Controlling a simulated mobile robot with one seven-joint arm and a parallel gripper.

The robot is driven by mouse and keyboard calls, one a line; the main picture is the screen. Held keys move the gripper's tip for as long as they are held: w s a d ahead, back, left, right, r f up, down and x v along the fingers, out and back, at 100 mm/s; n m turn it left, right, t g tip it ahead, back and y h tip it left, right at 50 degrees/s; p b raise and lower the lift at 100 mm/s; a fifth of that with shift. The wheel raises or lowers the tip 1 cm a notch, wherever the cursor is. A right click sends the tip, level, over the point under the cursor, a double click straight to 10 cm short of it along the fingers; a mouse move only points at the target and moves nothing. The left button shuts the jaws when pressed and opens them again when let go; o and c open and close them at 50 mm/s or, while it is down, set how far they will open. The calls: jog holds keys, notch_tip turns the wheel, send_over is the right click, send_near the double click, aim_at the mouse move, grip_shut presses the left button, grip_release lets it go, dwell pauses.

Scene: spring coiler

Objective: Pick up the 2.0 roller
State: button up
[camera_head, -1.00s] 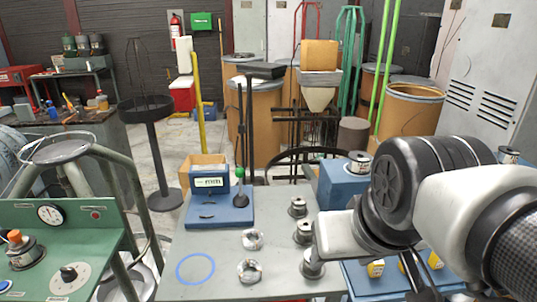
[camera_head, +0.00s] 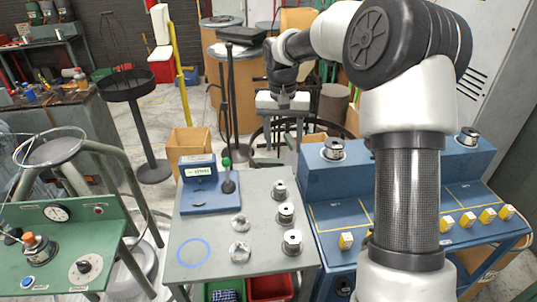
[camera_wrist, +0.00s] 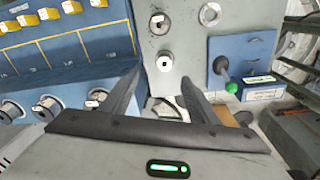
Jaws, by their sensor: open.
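Three metal rollers stand in a row on the right part of the grey table: a far one (camera_head: 279,189), a middle one (camera_head: 285,214) and a near one (camera_head: 292,242). I cannot read a size on any of them, so I cannot tell which is the 2.0 roller. My gripper (camera_head: 285,100) hangs beyond the far edge of the table in the head view. In the wrist view my gripper (camera_wrist: 161,82) is open and empty. One roller (camera_wrist: 164,62) shows just past its fingertips, and another roller (camera_wrist: 158,23) stands farther off.
A blue gauge stand (camera_head: 198,170) with a green-knobbed post stands at the table's back left. Two metal rings (camera_head: 240,225) and a blue circle lie left of the rollers. A blue bench (camera_head: 330,205) with yellow tags and more rollers adjoins on the right.

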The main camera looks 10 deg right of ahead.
jog(key=w+f+m+p, duration=0.1)
jog(key=w+f, duration=0.2)
send_over(280, 185)
jog(key=s, duration=0.1)
jog(key=shift+g+y, duration=0.3)
jog(key=f, duration=1.1)
jog(key=shift+d+f+p, duration=0.25)
jog(key=shift+f+p, duration=0.05)
jog(key=shift+p, duration=0.1)
jog(key=shift+w+a+f+p, duration=0.1)
jog(key=shift+a+f+p, duration=0.1)
jog(key=shift+f, duration=1.3)
jog(key=shift+a+f+p, duration=0.1)
jog(key=shift+f+p, duration=0.1)
jog(key=shift+f, duration=1.25)
jog(key=shift+r, duration=0.1)
grip_shut()
